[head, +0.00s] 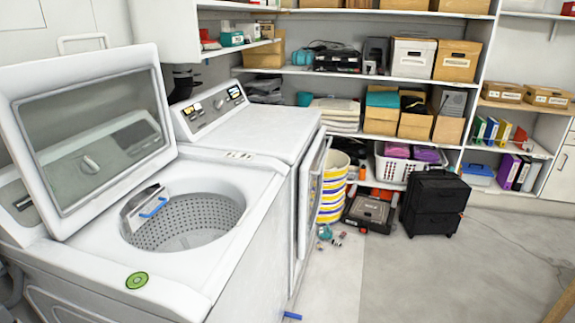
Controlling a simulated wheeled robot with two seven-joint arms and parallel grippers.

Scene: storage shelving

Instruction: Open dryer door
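The dryer (262,133) is the white machine right of the open-lidded washer, with a control panel at its back. Its front door (312,200) shows nearly edge-on on the right side of the dryer. It stands slightly out from the front, with a narrow dark gap along it. The inside of the dryer is hidden. I cannot clearly make out either of my grippers in the head view, and nothing is seen touching the door.
The washer (235,265) stands close, its lid (95,135) raised. A white and dark piece with a blue strip (153,208) is in its drum. A striped basket (333,185) and small floor items are near the door. Free floor (440,275) lies right.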

